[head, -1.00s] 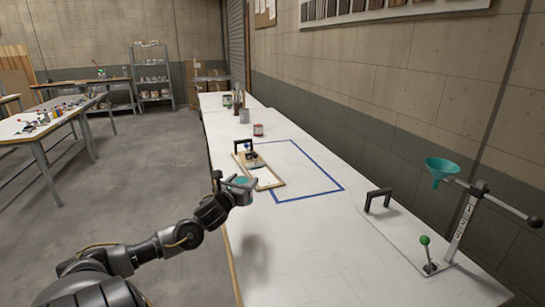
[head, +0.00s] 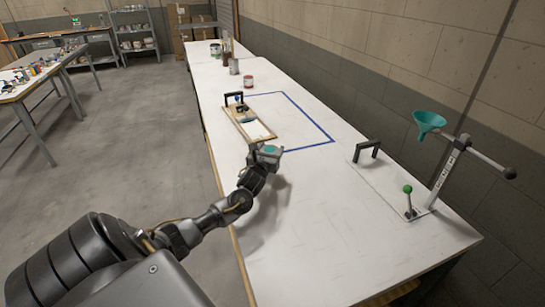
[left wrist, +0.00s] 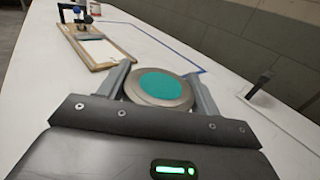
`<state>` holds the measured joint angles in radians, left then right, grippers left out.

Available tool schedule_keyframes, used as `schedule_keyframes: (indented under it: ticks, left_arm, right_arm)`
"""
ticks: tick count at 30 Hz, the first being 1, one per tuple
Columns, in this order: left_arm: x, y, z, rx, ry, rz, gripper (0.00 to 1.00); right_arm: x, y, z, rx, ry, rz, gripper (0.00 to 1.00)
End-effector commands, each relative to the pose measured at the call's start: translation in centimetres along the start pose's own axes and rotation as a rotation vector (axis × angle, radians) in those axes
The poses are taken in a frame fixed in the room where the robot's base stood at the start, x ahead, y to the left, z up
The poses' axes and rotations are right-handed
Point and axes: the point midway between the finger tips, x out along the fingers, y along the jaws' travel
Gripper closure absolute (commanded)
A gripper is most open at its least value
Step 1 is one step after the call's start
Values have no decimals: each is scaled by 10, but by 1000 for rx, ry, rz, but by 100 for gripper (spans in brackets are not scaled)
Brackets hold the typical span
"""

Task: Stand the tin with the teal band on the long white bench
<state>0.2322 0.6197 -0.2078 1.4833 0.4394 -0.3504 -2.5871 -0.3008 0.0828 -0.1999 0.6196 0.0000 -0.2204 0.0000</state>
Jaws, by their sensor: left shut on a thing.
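A round tin with a teal top (left wrist: 161,87) sits between the fingers of my left gripper (left wrist: 160,88) in the left wrist view. The gripper is shut on it. In the head view, my left gripper (head: 266,152) holds the tin (head: 270,149) over the long white bench (head: 300,220), near its left edge and just in front of a wooden board. The tin's side is mostly hidden, and I cannot tell whether it touches the bench. My right gripper is not in view.
A wooden-framed board (head: 243,122) with a black handle lies behind the tin, beside a blue taped outline (head: 322,136). At the right are a black handle (head: 367,151), a green-knobbed lever (head: 408,190) and a teal funnel (head: 428,121). Cans stand at the back. The bench front is clear.

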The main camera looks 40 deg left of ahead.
Motion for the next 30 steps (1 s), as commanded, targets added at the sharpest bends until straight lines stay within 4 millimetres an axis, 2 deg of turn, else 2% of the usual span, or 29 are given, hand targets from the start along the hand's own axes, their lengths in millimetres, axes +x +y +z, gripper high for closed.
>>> schedule_keyframes:
  ticks: [8, 15, 27, 28, 30]
  left_arm:
    - [4, -6, -8, -2, 0, 1, 63]
    - [5, -9, -39, -1, 0, 1, 63]
    - [5, -8, -45, 0, -2, 1, 63]
    - [5, -8, -44, 0, -1, 1, 32]
    - [5, -8, -44, 0, -1, 1, 23]
  right_arm:
    - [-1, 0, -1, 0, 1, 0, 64]
    - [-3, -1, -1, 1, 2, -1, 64]
    - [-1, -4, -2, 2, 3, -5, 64]
    - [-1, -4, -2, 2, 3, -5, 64]
    - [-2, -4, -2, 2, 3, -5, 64]
